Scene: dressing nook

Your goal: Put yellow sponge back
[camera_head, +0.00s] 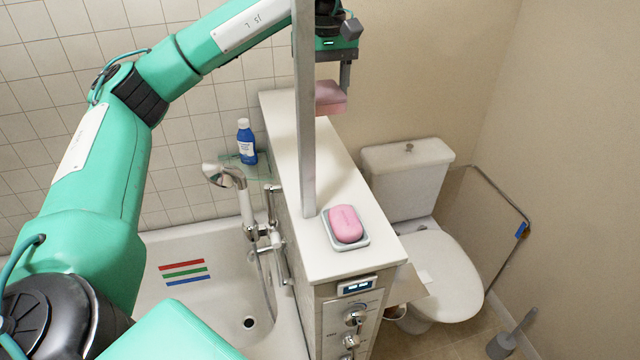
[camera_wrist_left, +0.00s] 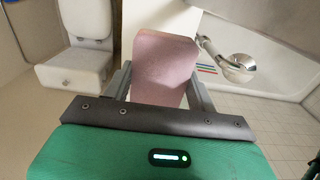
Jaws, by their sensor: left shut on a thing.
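My left gripper (camera_head: 335,80) is shut on a pink block that looks like a sponge (camera_head: 330,98), held above the far part of the white ledge (camera_head: 335,255). A grey post partly hides the gripper and the block. In the left wrist view the pink sponge (camera_wrist_left: 163,68) sits between the two fingers of the left gripper (camera_wrist_left: 162,92). I see no yellow sponge in either view. My right gripper is not in view.
A pink soap (camera_head: 346,223) lies in a dish on the near ledge. A vertical grey post (camera_head: 305,120) rises from the ledge. A blue bottle (camera_head: 246,142) stands on a glass corner shelf. The bathtub (camera_head: 225,285) is left, the toilet (camera_head: 435,275) right.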

